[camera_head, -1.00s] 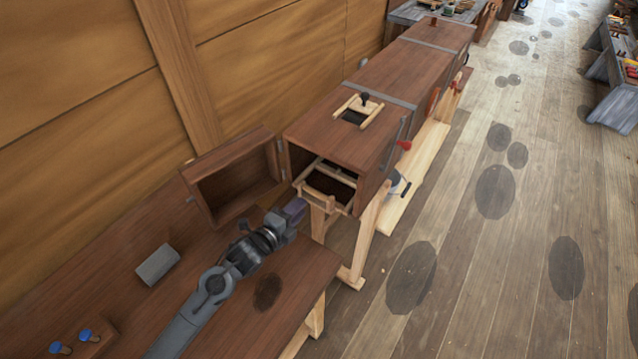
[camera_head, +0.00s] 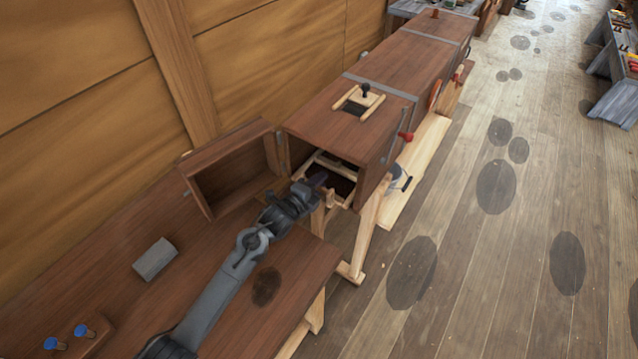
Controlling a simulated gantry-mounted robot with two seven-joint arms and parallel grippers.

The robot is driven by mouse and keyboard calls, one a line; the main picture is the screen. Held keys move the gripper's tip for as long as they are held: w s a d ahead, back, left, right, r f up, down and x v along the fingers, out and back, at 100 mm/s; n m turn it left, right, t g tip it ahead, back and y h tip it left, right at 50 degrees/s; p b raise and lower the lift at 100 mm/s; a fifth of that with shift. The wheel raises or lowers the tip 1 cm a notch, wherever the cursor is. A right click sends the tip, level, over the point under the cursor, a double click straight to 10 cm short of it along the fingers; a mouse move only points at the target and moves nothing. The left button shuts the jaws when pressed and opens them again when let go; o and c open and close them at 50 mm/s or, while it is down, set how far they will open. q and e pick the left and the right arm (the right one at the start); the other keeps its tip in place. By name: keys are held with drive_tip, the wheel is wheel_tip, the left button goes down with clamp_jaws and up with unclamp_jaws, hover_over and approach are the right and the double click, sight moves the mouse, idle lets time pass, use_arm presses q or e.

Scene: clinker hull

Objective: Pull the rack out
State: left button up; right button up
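The rack (camera_head: 345,172) is a light wooden frame in the open end of a long brown wooden box (camera_head: 335,128). Its near end shows at the box mouth, and the rest is in the dark inside. The box door (camera_head: 233,168) stands swung open to the left. My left gripper (camera_head: 318,182) is at the box mouth, over the near end of the rack, and covers part of it. Its fingertips are dark and small, so I cannot tell whether they are open or touching the rack. My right gripper is not in view.
A brown bench (camera_head: 215,275) lies in front of the box, with a grey block (camera_head: 154,259) and a wooden piece with blue knobs (camera_head: 78,338) on it. A small wooden slide with a black knob (camera_head: 366,91) is on the box top. A red-knobbed lever (camera_head: 405,136) is at its right side.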

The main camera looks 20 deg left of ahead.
use_arm(q)
drive_tip(key=shift+w, duration=0.1)
clamp_jaws()
idle(0.3)
